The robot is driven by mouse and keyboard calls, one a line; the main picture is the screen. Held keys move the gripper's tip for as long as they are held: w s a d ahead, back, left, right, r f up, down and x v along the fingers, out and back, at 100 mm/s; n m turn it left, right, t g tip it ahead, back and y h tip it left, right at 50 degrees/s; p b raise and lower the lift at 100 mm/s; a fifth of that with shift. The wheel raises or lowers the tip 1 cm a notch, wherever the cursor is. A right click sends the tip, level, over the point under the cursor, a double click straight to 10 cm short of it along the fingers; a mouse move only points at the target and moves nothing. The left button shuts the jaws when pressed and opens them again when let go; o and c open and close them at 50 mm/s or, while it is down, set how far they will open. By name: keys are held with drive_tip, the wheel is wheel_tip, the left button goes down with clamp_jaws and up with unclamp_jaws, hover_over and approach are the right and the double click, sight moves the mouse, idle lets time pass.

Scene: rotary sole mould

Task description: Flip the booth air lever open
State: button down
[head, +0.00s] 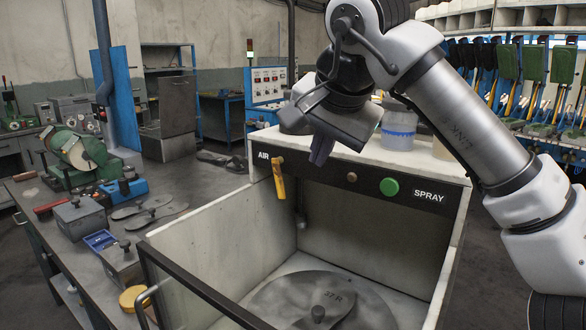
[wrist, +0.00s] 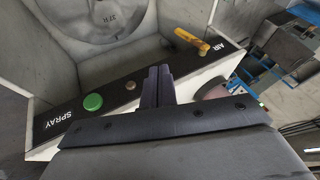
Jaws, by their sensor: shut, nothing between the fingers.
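The yellow air lever (head: 279,181) hangs down from its pivot beside the AIR label on the black front panel of the spray booth (head: 340,178). In the wrist view the lever (wrist: 192,39) is above and to the right of my gripper. My gripper (head: 318,158) is above the panel, to the right of the lever and apart from it. Its fingers also show in the wrist view (wrist: 157,80), closed together with nothing between them. The lever is fully visible in the head view.
A green button (head: 389,187) sits by the SPRAY label, with a small brown knob (head: 351,177) between it and the lever. A round plate with a sole mould (head: 320,300) lies inside. The left bench (head: 60,245) holds tools.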

sight(280, 190)
drive_tip(key=w+a+f+p, duration=0.3)
drive_tip(key=w+a+f, duration=0.1)
drive_tip(key=w+f, duration=0.3)
drive_tip(key=shift+a+f+p, duration=0.25)
drive_tip(key=shift+f+p, duration=0.1)
drive_tip(key=shift+f, duration=0.6)
drive_tip(key=shift+w, duration=0.1)
drive_tip(key=b, duration=0.2)
drive_tip(key=a+f+t+y+b, duration=0.1)
drive_tip(key=b, duration=0.1)
drive_tip(key=shift+w+f, duration=0.2)
drive_tip(key=shift+w, duration=0.15)
drive_tip(key=shift+r+t+y+b, duration=0.15)
drive_tip(key=shift+t+y+b, duration=0.25)
drive_tip(key=shift+b, duration=0.4)
drive_tip(key=shift+r+m, duration=0.15)
drive_tip(key=shift+m, duration=0.15)
drive_tip(key=shift+a, duration=0.15)
